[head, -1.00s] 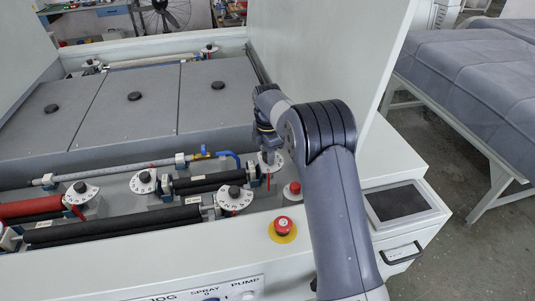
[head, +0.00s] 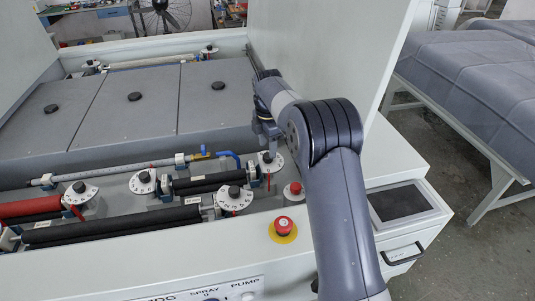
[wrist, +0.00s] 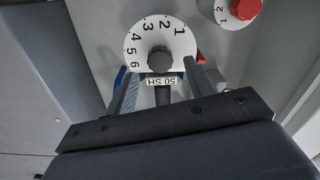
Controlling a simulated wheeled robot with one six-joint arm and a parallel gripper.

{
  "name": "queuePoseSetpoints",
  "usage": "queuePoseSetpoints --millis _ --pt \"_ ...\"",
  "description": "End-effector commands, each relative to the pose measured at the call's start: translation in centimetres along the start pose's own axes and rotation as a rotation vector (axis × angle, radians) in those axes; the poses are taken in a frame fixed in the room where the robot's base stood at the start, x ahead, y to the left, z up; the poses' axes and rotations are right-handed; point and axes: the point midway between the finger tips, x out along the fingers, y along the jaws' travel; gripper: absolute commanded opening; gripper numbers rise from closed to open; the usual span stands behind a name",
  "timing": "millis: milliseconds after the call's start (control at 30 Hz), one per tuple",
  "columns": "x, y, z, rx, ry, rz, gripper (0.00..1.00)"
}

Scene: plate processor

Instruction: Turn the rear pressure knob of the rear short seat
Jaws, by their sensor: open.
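The dial plate (head: 271,167) with a black knob (head: 267,157) and a red pointer sits at the right end of the short black roller (head: 208,182). In the wrist view the dark round knob (wrist: 160,59) stands on a white dial (wrist: 143,41) numbered 1 to 6, with a red pointer at its lower right. A "50 SH" label (wrist: 161,81) is upside down below it. My gripper (wrist: 160,78) is open and empty, its fingers on either side just below the knob in this view. In the head view my gripper (head: 267,138) is above and behind the dial, partly hidden by my arm.
Other dials stand close by: one at the roller's left end (head: 143,181) and one in front (head: 234,196). A red knob (head: 294,188) and a red emergency button (head: 284,223) lie to the front right. A blue-handled valve (head: 228,157) is just left. A tall white panel (head: 320,60) rises behind.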

Motion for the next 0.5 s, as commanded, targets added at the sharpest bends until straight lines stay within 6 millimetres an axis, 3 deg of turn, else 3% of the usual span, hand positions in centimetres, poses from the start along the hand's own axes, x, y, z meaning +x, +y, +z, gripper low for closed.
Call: queuePoseSetpoints --millis 233,500 --pt "-4.8 0.1 0.0 0.0 -0.001 0.005 0.52" --pt "-6.9 0.0 0.0 0.0 0.0 0.001 0.52"
